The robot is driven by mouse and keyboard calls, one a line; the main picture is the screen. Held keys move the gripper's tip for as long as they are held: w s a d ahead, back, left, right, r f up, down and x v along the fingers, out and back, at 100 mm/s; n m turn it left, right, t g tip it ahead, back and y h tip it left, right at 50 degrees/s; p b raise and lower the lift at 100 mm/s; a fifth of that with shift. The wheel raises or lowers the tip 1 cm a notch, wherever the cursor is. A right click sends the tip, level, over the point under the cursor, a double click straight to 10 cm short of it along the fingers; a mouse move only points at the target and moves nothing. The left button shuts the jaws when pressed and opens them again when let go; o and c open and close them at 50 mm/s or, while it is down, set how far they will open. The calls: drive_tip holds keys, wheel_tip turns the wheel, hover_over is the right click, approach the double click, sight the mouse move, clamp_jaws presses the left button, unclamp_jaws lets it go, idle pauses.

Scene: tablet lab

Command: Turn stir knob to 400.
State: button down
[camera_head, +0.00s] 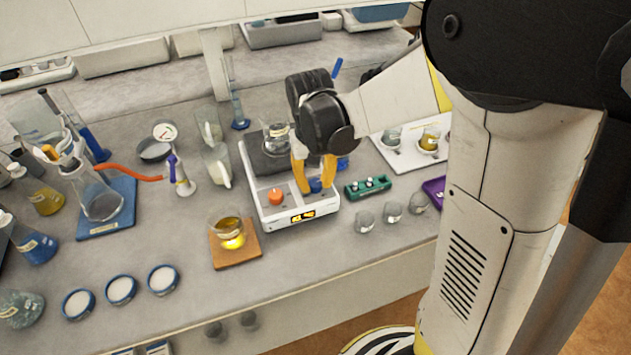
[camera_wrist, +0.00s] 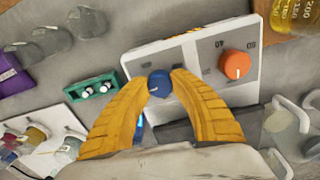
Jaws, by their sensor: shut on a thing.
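The white hotplate stirrer (camera_head: 272,213) stands on the bench in the middle of the head view, with a dark top plate and a lit orange display (camera_head: 302,216). Its blue stir knob (camera_head: 315,185) is on the right of the front panel, and it also shows in the wrist view (camera_wrist: 159,83). The orange knob (camera_head: 276,196) is on the left of the panel, and in the wrist view (camera_wrist: 235,65) it is at the right. My gripper (camera_head: 314,178) is shut on the blue knob, with yellow fingertips on both sides of it. The display's digits are too small to read surely.
A beaker (camera_head: 275,137) stands on the hotplate's rear. A green block (camera_head: 367,187) with small knobs is close on the right. A yellow-filled beaker (camera_head: 231,233) sits on a brown board (camera_head: 240,260) at the front left. Small empty beakers (camera_head: 392,212) stand at the front right.

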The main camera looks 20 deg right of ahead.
drive_tip(key=m, duration=1)
drive_tip(key=shift+m, duration=2.3)
drive_tip(key=shift+w, duration=0.1)
drive_tip(key=c, duration=1.1)
unclamp_jaws()
drive_tip(key=shift+a, duration=0.1)
drive_tip(key=shift+r, duration=0.15)
